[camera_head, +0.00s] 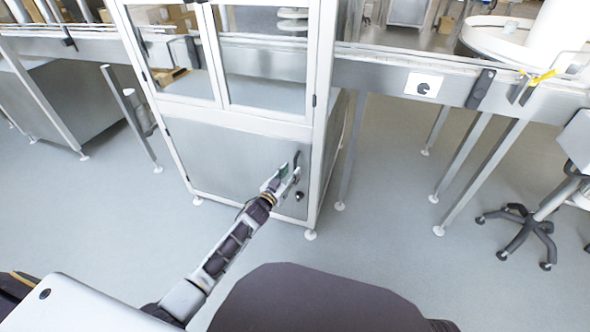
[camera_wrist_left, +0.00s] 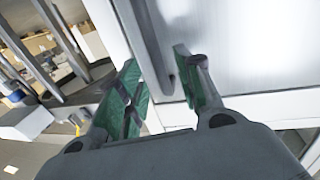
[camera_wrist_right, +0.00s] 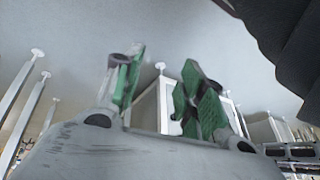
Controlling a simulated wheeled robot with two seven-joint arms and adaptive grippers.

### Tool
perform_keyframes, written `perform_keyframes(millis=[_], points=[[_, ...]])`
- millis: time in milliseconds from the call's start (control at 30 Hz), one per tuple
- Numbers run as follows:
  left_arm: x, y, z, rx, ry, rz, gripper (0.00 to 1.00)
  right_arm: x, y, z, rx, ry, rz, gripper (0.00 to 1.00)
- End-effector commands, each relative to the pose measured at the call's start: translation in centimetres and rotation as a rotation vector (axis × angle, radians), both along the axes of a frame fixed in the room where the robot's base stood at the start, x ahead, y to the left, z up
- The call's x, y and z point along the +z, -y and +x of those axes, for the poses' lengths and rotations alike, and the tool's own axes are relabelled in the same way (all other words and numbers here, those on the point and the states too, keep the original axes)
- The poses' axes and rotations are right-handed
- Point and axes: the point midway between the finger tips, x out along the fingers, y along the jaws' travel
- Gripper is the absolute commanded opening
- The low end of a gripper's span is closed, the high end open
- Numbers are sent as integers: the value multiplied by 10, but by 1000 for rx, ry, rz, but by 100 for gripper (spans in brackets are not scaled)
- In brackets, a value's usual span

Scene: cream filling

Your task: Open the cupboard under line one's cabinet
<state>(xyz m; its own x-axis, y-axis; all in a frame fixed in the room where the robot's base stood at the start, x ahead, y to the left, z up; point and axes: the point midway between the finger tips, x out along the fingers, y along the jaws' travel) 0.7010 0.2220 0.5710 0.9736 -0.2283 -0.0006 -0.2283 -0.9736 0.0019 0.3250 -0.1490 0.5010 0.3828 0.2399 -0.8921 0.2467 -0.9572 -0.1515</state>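The cupboard (camera_head: 225,150) is a grey metal panel in a white frame under the glazed cabinet (camera_head: 262,80); its door looks shut. A dark upright handle (camera_head: 297,159) sits near the panel's right edge. My left gripper (camera_head: 284,176) is at this handle. In the left wrist view the left gripper (camera_wrist_left: 162,80) is open, and the grey handle bar (camera_wrist_left: 150,45) shows between its green-padded fingers; whether they touch it I cannot tell. A small dark knob (camera_head: 300,196) is below the handle. My right gripper (camera_wrist_right: 160,85) is open and empty, seen only in its wrist view.
A conveyor (camera_head: 450,85) on metal legs runs to the right of the cabinet. A wheeled stand (camera_head: 530,220) is on the far right. The grey floor (camera_head: 400,250) in front of the cupboard is mostly clear.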

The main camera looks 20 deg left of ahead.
Motion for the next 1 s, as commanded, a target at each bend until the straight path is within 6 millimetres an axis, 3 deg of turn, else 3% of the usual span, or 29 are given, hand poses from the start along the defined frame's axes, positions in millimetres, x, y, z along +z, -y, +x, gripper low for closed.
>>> perform_keyframes(millis=[167,467,933,1000], points=[[0,4,15,-1,2,1,35,-18,-3,-4,-3,0,16,40],[0,8,34,0,1,0,35,-32,-6,0,-10,28,38,40],[0,9,39,0,0,0,35,-33,-8,2,-14,40,48,40],[0,9,39,0,0,0,28,-33,-8,2,-15,40,48,40]])
